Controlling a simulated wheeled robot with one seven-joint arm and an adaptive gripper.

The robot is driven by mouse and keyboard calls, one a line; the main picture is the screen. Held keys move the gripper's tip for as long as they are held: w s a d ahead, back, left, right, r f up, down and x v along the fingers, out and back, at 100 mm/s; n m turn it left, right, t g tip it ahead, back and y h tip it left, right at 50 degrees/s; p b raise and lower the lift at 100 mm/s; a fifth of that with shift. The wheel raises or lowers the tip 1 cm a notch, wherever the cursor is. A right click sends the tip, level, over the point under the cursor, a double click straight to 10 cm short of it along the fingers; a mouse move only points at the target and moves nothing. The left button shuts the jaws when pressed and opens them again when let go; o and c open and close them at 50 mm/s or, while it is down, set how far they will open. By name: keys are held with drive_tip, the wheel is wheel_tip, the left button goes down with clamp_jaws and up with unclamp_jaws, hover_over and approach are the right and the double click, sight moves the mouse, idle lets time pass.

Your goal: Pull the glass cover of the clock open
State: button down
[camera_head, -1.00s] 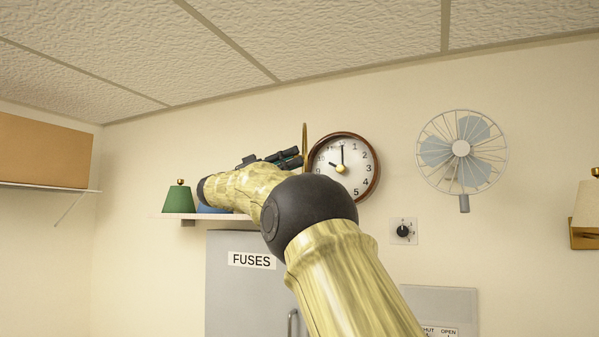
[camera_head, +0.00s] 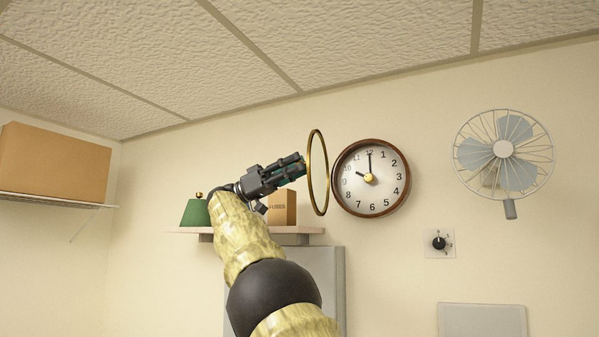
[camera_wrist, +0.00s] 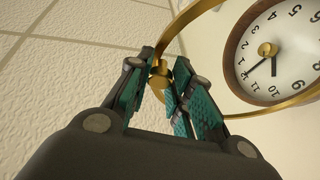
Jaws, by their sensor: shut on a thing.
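The round wall clock (camera_head: 371,178) has a brown wooden rim, a white face and a brass centre. Its glass cover shows as a brass ring (camera_head: 325,172) swung out from the face to the left, seen nearly edge-on in the head view. My gripper (camera_head: 303,164) is at the ring's left side. In the wrist view my gripper (camera_wrist: 170,90) is shut on a small brass knob (camera_wrist: 160,68) of the cover, with teal finger pads on both sides. The cover's ring (camera_wrist: 240,114) arcs past the fingers, and the clock face (camera_wrist: 283,50) is upside down behind it.
A shelf (camera_head: 290,230) below holds a green lampshade (camera_head: 194,213) and a cardboard box (camera_head: 283,206). A wall fan (camera_head: 503,149) and a dial switch (camera_head: 439,243) are to the right. A grey cabinet stands below the shelf.

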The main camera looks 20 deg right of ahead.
drive_tip(key=shift+w+a+y, duration=0.15)
drive_tip(key=shift+w+y, duration=0.15)
drive_tip(key=shift+w+a+r+m+g, duration=0.1)
drive_tip(key=shift+r+m+g, duration=0.05)
drive_tip(key=shift+m+g, duration=0.2)
drive_tip(key=c, duration=1.2)
unclamp_jaws()
drive_tip(key=shift+c, duration=0.2)
